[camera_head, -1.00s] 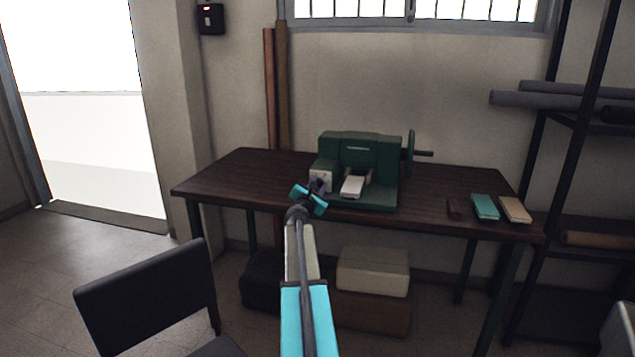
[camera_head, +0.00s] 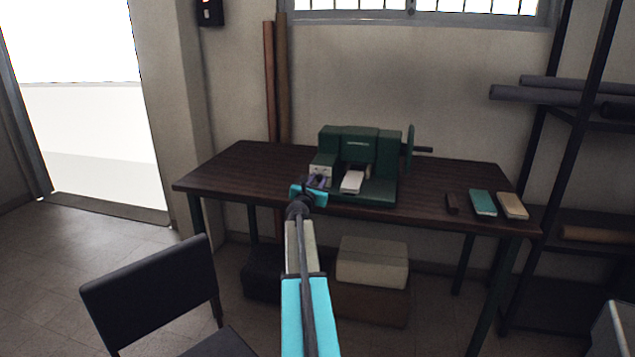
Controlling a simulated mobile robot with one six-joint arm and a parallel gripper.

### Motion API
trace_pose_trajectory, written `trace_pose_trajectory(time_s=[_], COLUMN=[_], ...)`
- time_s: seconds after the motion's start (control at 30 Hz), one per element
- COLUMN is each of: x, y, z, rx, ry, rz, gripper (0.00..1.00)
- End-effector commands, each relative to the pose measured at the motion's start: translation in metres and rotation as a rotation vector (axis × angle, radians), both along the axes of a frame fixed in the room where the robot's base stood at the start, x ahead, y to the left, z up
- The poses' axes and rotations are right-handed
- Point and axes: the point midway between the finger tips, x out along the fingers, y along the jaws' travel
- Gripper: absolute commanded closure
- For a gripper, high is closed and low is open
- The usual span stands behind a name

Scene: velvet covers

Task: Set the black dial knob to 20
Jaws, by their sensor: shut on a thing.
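The green machine (camera_head: 345,140) stands on the dark wooden table. A pale dial plate (camera_head: 321,169) is on the front of its left block. My gripper (camera_head: 316,183) is at this plate, its dark fingers shut on the black dial knob. The knob is hidden by the fingers and too small to make out. The dial's numbers and the pointer setting cannot be read from here.
A white block (camera_head: 352,182) lies in the machine's front opening, right of my gripper. A handwheel (camera_head: 409,148) is on the machine's right side. Dark, teal (camera_head: 483,203) and tan blocks lie at the table's right end. A black chair (camera_head: 150,293) stands front left.

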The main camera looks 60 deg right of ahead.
Motion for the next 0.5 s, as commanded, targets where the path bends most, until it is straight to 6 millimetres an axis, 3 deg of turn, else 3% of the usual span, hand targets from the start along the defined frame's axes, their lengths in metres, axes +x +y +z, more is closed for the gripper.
trace_pose_trajectory(time_s=[0.07,0.1,0.17,0.5], x=[-0.0052,-0.0052,-0.0047,-0.0017], y=[-0.0028,-0.0028,-0.0025,-0.0002], z=[0.0001,0.0000,-0.0001,-0.0004], rx=[-0.001,-0.001,-0.001,0.001], ry=[0.001,0.001,0.001,-0.001], rz=[-0.011,-0.011,-0.010,-0.004], gripper=[0.98,0.69,0.58,0.57])
